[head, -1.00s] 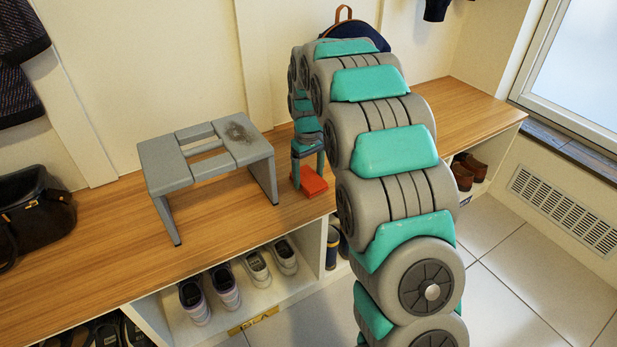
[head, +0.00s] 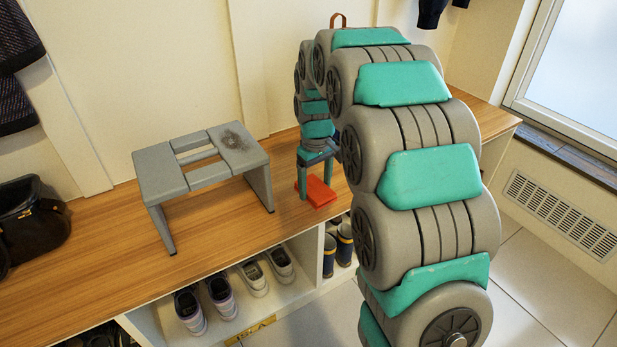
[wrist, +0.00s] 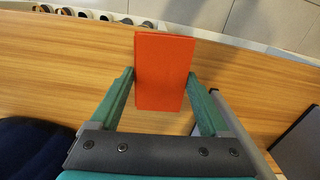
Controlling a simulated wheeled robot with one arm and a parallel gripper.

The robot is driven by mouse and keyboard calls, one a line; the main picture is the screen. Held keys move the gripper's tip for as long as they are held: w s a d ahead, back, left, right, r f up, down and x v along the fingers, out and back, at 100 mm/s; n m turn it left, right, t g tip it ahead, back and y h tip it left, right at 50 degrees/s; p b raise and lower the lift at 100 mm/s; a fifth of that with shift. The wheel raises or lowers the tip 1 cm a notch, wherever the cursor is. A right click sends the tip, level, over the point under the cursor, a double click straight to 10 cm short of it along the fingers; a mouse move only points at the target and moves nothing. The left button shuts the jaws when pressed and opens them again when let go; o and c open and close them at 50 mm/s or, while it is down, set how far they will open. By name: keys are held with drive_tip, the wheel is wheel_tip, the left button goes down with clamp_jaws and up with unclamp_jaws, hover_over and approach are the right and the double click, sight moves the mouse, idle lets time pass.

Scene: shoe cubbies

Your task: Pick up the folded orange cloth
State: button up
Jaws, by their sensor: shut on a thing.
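The folded orange cloth (head: 318,193) is a flat red-orange block at the bench's front part, right of the grey stool. It also shows upright in the middle of the wrist view (wrist: 165,60). My gripper (wrist: 161,75) points down over the bench in the head view (head: 316,186). Its two green fingers are on either side of the cloth and shut on it. I cannot tell whether the cloth touches the bench or is slightly above it.
The grey stool (head: 202,165) stands close by on the wooden bench (head: 105,240). A dark bag (head: 35,218) sits at the far left. Cubbies below hold shoes (head: 220,295) and boots (head: 344,245). A dark blue bag (wrist: 35,148) is near my gripper.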

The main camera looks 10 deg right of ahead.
drive_tip(key=s+d+r, duration=0.1)
drive_tip(key=s+d, duration=0.1)
drive_tip(key=s, duration=0.7)
drive_tip(key=shift+s+d, duration=0.25)
drive_tip(key=shift+s, duration=0.15)
drive_tip(key=o, duration=0.7)
drive_tip(key=c, duration=0.6)
drive_tip(key=shift+f, duration=0.1)
